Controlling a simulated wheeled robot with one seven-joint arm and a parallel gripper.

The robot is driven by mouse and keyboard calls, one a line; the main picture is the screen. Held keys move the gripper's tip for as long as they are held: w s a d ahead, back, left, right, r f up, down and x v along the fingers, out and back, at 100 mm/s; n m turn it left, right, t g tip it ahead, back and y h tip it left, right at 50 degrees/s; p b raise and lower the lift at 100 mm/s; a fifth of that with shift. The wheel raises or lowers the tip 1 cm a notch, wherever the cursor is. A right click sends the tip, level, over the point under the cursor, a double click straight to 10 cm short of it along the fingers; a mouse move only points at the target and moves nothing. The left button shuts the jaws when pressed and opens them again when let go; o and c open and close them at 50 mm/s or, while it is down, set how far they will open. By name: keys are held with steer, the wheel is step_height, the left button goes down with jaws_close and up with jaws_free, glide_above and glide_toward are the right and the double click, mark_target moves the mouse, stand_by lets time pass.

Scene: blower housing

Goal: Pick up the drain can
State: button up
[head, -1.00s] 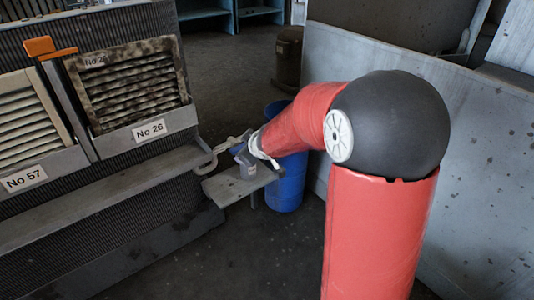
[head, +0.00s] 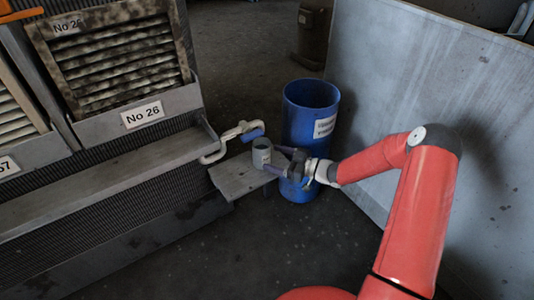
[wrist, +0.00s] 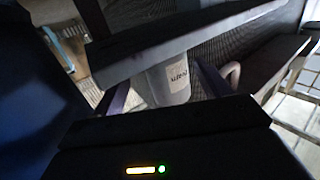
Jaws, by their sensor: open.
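The drain can (head: 262,153) is a small grey-green can with a pale label. It stands upright on a small grey shelf (head: 238,181) below a curved pipe. My gripper (head: 277,161) is open just to the right of the can, its fingers pointing at it. In the wrist view the can (wrist: 172,82), with its label, shows between the two fingers of my open gripper (wrist: 163,90). I cannot tell whether a finger touches the can.
A tall blue drum (head: 303,130) stands right behind my gripper. A grey panel (head: 420,85) bounds the right. The housing's long ledge (head: 110,180) runs left.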

mark_target(257, 154)
steer(key=x, duration=0.7)
steer(key=shift+s+a+r+b, duration=0.1)
steer(key=shift+s+b, duration=0.2)
steer(key=c, duration=1.1)
